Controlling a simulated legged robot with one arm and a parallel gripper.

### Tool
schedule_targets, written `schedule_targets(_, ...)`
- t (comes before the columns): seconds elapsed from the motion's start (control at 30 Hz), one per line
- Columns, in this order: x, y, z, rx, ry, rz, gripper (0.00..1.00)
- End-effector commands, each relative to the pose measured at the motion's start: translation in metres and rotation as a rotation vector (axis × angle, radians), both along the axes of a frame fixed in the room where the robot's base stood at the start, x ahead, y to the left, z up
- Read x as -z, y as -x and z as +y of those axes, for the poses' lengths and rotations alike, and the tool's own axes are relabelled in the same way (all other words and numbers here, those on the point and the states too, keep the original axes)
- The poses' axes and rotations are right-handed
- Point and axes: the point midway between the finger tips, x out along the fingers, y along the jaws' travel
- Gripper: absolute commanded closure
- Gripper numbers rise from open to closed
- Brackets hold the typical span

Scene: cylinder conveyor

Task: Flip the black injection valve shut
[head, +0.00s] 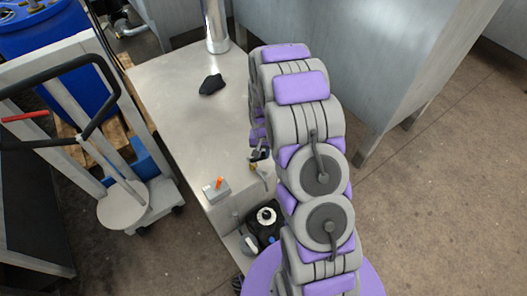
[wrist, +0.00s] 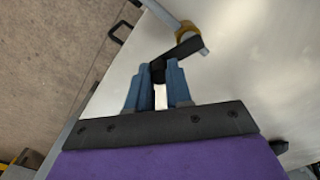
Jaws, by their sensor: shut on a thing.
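The black injection valve shows in the wrist view as a bent black lever (wrist: 178,50) beside a brass-coloured fitting (wrist: 187,29) on a metal pipe (wrist: 160,12). My gripper (wrist: 159,72) has blue fingers. They are closed around the lower end of the lever, with a narrow gap between them further down. In the head view the valve (head: 259,155) is small, at the right side of the metal table beside my arm. My arm hides most of the gripper there.
The metal table (head: 170,95) carries a dark crumpled item (head: 211,85) and a small grey box with an orange switch (head: 217,187). A steel column (head: 215,25) rises at its back. A hand truck (head: 125,200) stands left. A large metal cabinet (head: 340,50) stands right, near open floor.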

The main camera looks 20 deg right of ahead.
Motion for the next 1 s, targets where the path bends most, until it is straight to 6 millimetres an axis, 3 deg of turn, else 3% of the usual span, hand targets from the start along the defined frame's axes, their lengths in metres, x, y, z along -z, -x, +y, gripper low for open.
schedule_targets(0.27,-0.001,0.000,0.000,-0.006,-0.001,0.001,1.00)
schedule_targets(0.7,-0.002,-0.014,0.001,-0.319,-0.001,0.001,1.00)
schedule_targets(1.0,0.000,-0.014,0.001,-0.337,0.000,-0.001,1.00)
